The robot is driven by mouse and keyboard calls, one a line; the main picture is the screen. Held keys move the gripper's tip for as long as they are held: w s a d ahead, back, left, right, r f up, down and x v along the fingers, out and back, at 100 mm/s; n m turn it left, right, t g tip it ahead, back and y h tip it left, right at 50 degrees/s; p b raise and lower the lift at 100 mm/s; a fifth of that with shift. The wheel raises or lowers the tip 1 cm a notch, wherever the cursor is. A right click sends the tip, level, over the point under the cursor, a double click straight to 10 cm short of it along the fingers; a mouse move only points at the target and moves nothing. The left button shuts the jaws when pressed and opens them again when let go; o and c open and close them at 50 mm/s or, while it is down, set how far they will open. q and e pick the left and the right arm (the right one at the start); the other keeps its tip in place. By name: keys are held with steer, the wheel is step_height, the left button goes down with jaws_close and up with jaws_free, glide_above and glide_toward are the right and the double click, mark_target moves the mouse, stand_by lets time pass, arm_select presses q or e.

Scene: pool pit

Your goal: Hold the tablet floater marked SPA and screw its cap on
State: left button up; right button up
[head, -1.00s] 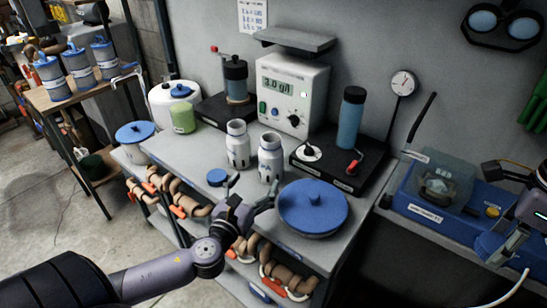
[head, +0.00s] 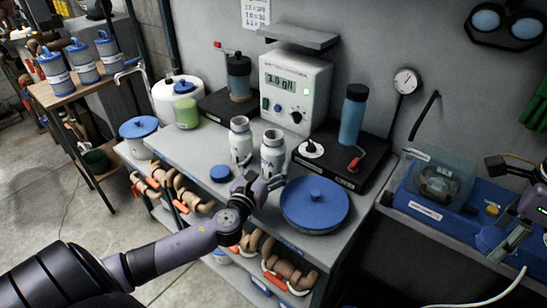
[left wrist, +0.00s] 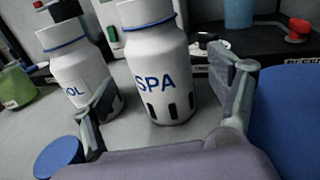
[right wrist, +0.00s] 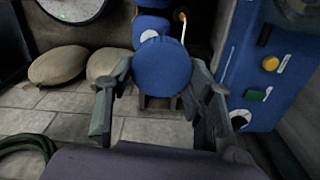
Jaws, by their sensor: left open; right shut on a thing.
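The SPA floater (head: 272,155), a white bottle with slots near its base, stands upright and uncapped on the bench. Its SPA lettering shows in the left wrist view (left wrist: 155,60). My left gripper (head: 262,180) is open in front of it; in the left wrist view its fingers (left wrist: 168,88) frame the floater, which looks just beyond the tips. A similar floater (head: 240,140), its label partly hidden and ending in "OL", stands to the left. My right gripper (right wrist: 160,100) is shut on a round blue cap (right wrist: 163,65), away from the bench at the right of the head view (head: 512,240).
Another small blue cap (head: 221,173) lies on the bench left of my left gripper. A large blue lid (head: 314,203) sits close on its right. The meter (head: 292,90) and a black stand with a blue cylinder (head: 353,118) are behind. A blue machine (head: 425,205) stands near my right gripper.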

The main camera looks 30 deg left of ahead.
mark_target(269, 160)
arm_select(q)
steer(key=w, duration=0.2)
steer(key=w+p, duration=0.1)
steer(key=w, duration=0.1)
steer(key=shift+w+a+r, duration=0.1)
steer(key=shift+a+r, duration=0.15)
steer(key=shift+a, duration=0.15)
steer(key=shift+w+a+f, duration=0.1)
steer(key=shift+w+f, duration=0.05)
steer(key=shift+w, duration=0.35)
steer(key=shift+s, duration=0.1)
steer(key=shift+c, duration=0.2)
steer(key=c, duration=1.3)
